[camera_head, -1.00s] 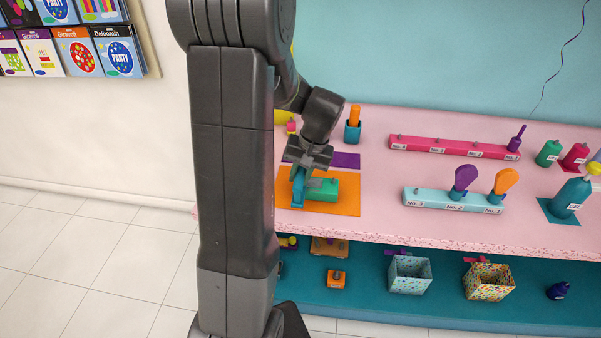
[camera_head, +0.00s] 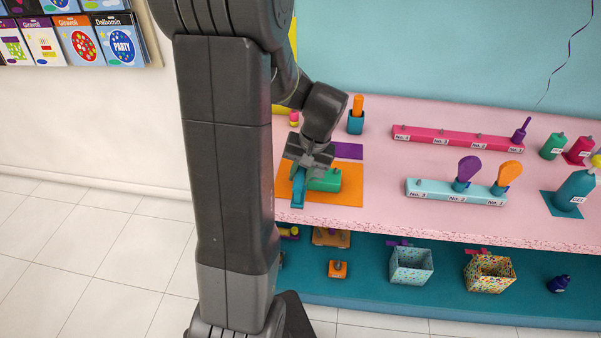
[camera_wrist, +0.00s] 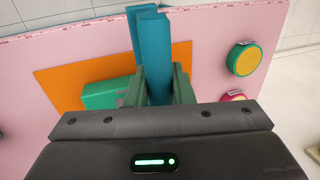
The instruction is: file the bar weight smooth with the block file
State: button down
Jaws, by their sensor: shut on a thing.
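My gripper (camera_head: 308,160) is shut on a teal block file and holds it over the orange mat. The file (camera_head: 298,192) shows below the jaws at the left part of the mat; in the wrist view the file (camera_wrist: 148,40) stands out between the fingers (camera_wrist: 158,88). A green bar weight (camera_head: 326,180) lies on the orange mat (camera_head: 345,198), just right of the file. In the wrist view the green bar (camera_wrist: 100,95) is partly hidden by the gripper, with a grey patch next to the finger. I cannot tell whether file and bar touch.
A purple mat (camera_head: 348,151) and a teal cup with an orange stick (camera_head: 356,122) lie behind. A light blue rack (camera_head: 430,190) and a pink rack (camera_head: 450,139) stand to the right. The pink counter between mat and racks is clear. Patterned boxes (camera_head: 410,265) stand on the shelf below.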

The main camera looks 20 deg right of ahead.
jog(key=shift+r, duration=0.45)
jog(key=shift+d, duration=0.1)
jog(key=shift+s+d, duration=0.45)
jog(key=shift+d, duration=0.4)
jog(key=shift+f, duration=0.1)
